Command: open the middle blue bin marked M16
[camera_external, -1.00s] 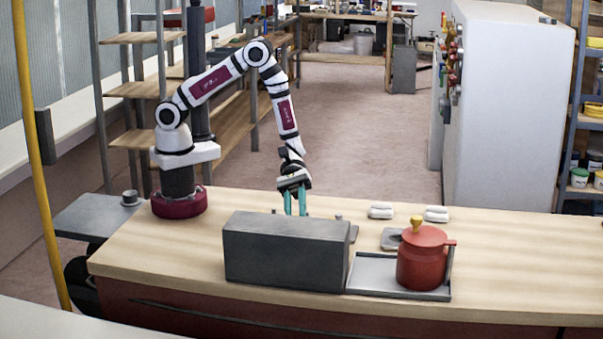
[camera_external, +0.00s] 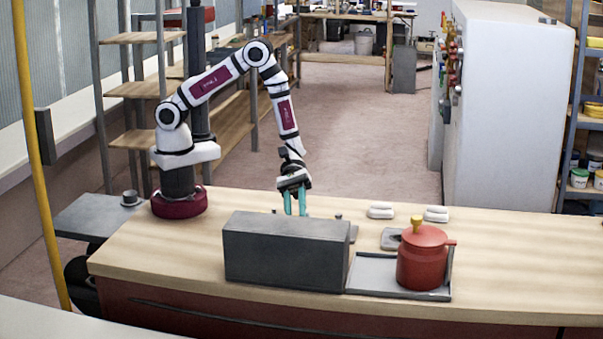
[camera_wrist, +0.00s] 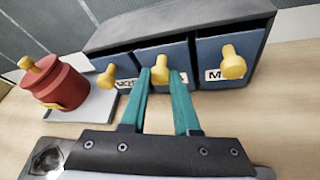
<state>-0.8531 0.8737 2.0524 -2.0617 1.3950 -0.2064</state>
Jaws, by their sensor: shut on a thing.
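The grey cabinet shows from behind in the external view (camera_external: 285,252) and from its front in the wrist view (camera_wrist: 190,20). Its front holds three blue bins side by side, each with a yellow knob. The middle blue bin (camera_wrist: 175,50) has its knob (camera_wrist: 160,61) between the teal fingertips of my gripper (camera_wrist: 161,76). My gripper is shut on this knob. The fingers hide most of the middle label, so its marking cannot be read. In the external view my gripper (camera_external: 295,203) points down behind the cabinet, which hides the bin fronts.
The left bin (camera_wrist: 108,66) and right bin (camera_wrist: 212,50) flank the middle one closely, their knobs near my fingers. A red lidded pot (camera_external: 425,262) stands on a grey tray (camera_external: 372,283) beside the cabinet. Small white items (camera_external: 381,211) lie on the bench, whose right side is clear.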

